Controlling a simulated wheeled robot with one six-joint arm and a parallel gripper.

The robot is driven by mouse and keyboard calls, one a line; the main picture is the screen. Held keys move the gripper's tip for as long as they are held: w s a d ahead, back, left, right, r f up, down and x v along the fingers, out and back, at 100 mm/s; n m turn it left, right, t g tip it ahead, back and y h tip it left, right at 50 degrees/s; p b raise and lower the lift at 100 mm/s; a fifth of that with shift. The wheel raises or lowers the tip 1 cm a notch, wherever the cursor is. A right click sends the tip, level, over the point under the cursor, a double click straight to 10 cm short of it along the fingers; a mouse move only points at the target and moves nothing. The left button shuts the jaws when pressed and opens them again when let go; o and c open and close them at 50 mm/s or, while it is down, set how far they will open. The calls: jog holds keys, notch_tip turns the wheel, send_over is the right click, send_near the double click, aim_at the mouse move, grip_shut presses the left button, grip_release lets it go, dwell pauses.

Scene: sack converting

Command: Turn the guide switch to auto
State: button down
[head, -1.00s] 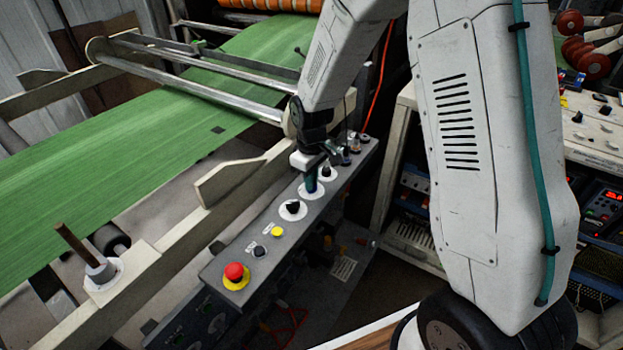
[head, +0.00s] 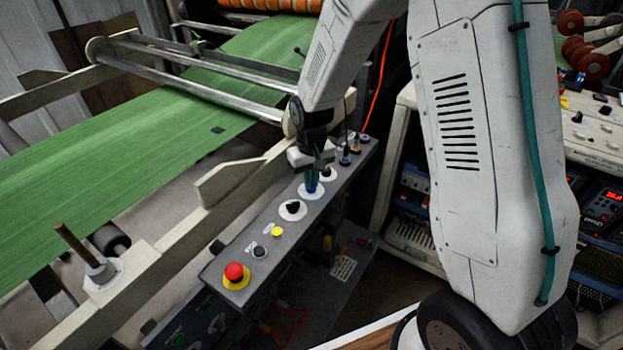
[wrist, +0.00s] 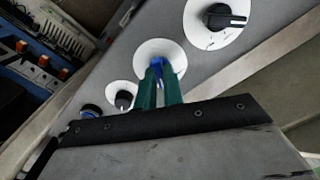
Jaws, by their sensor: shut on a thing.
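The control panel (head: 228,259) is a long grey box beside the machine frame. The guide switch is probably the blue knob on a round white plate (head: 304,192); its label cannot be read. My gripper (head: 311,180) points down at this plate. In the wrist view the green fingers (wrist: 160,80) are shut on the blue knob (wrist: 155,65), which shows only in small parts between and beside them. The knob's pointer direction is hidden.
A black knob (head: 293,207) is on the near side, and it also shows in the wrist view (wrist: 222,17). A red mushroom button (head: 234,271), a yellow button (head: 277,231) and a dark button (head: 259,251) are nearer. Several small controls lie beyond. Green sheet (head: 150,140) runs left.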

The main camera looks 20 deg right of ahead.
jog(key=shift+w, duration=0.1)
jog(key=c, duration=1.5)
grip_release()
notch_tip(320, 180, up, 8)
jog(key=shift+f, duration=0.1)
jog(key=shift+m+t, duration=0.5)
jog(key=shift+t, duration=0.1)
jog(key=s+d+r, duration=0.1)
jog(key=s+r, duration=0.5)
jog(key=s, duration=0.4)
jog(key=s+d+r, duration=0.1)
jog(key=s+r, duration=0.5)
jog(key=s, duration=0.4)
jog(key=s+d+r, duration=0.1)
jog(key=s+r, duration=0.4)
jog(key=s, duration=0.5)
jog(key=shift+s+d+r, duration=0.35)
jog(key=shift+d+r, duration=0.05)
